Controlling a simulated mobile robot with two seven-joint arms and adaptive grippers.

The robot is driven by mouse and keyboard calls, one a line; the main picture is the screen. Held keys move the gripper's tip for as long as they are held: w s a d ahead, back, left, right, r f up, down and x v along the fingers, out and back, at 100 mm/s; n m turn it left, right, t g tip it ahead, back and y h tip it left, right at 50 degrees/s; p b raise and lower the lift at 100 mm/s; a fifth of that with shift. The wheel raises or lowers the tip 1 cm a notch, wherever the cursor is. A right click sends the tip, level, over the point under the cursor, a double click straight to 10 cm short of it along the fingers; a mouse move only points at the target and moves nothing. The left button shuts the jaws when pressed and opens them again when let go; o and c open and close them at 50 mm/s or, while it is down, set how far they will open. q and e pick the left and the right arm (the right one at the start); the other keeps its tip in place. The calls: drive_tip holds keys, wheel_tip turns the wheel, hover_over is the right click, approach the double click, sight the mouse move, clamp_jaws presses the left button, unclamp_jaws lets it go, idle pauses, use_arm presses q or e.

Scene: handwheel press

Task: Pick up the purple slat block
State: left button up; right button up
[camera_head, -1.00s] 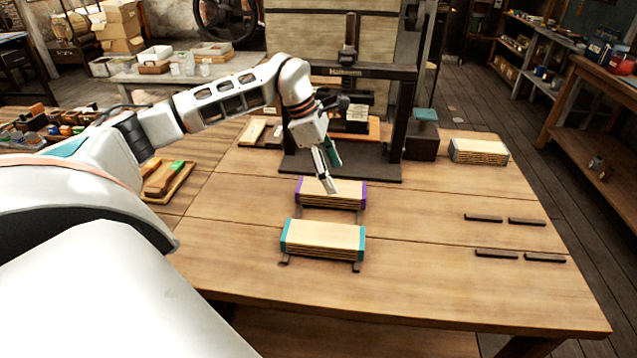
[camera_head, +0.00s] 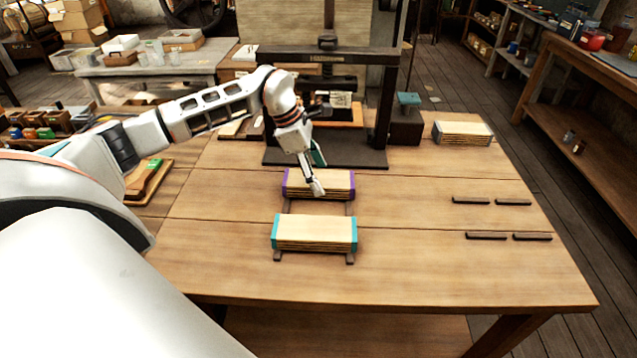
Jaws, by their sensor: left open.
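The purple slat block (camera_head: 336,181) is a stack of pale wooden slats with purple ends. It lies on dark rails on the workbench, just in front of the press base. My left gripper (camera_head: 317,184) is open, its fingers pointing down at the middle of this block and hiding part of its top and front. I cannot tell whether the fingers touch it. A similar slat block with teal ends (camera_head: 315,232) lies nearer on its own rails. My right gripper is not in view.
The handwheel press (camera_head: 330,100) stands behind the blocks. A banded slat stack (camera_head: 463,132) lies at the back right, beside a dark box with a teal top (camera_head: 406,122). Two pairs of dark rails (camera_head: 486,237) lie empty at right. The bench front (camera_head: 420,275) is clear.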

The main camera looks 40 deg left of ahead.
use_arm(q)
drive_tip(key=shift+x, duration=0.8)
drive_tip(key=c, duration=1.4)
drive_tip(key=shift+w, duration=0.1)
drive_tip(key=shift+r, duration=0.2)
